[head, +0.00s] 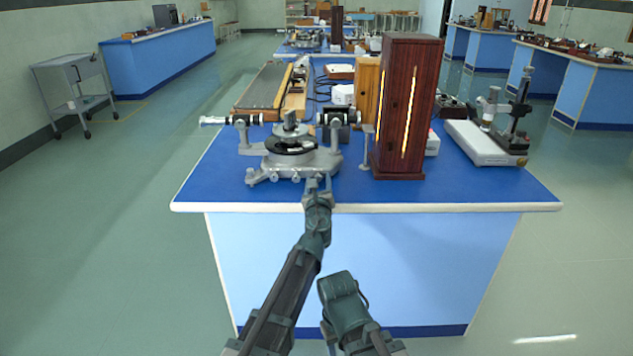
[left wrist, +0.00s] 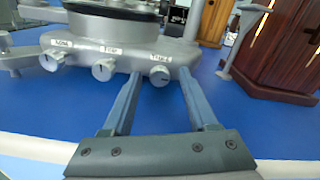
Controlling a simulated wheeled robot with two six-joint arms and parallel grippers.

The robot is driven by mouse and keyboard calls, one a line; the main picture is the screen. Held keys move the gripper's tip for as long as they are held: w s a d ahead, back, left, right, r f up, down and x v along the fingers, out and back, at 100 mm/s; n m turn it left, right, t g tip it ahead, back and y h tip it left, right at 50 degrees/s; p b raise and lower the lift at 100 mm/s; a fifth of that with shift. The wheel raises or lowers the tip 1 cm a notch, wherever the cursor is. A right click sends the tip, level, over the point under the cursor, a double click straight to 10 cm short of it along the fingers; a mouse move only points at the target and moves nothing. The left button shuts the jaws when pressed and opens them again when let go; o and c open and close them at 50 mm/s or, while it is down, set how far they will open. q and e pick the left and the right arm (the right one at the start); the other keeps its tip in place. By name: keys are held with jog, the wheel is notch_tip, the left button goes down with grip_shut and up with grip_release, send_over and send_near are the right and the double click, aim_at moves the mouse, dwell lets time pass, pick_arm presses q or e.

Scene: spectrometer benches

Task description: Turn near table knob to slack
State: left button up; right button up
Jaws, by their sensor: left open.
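The grey spectrometer (head: 292,160) stands near the front edge of the blue bench. In the left wrist view its base carries a row of knobs: a left knob (left wrist: 50,62), a middle knob (left wrist: 103,70) and a right knob (left wrist: 160,78). Each has a small label above it, too blurred to read surely. My left gripper (head: 318,181) reaches the base from the front. In the left wrist view the open left gripper (left wrist: 158,74) has one finger on each side of the right knob, with gaps showing. My right gripper is out of sight.
A tall dark wooden cabinet (head: 408,105) stands right of the spectrometer. A grey instrument with a white base (head: 480,145) stands farther right. The blue bench top (head: 240,194) is clear along its front edge. A grey trolley (head: 74,90) is at the far left.

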pick_arm(q)
jog(key=shift+c, duration=0.3)
grip_shut()
jog(key=shift+n, duration=0.3)
jog(key=n, duration=0.3)
jog(key=shift+n, duration=0.3)
jog(key=n, duration=0.4)
jog(key=shift+r+n, duration=0.1)
jog(key=shift+n, duration=0.2)
jog(key=n, duration=0.4)
jog(key=shift+n, duration=2.5)
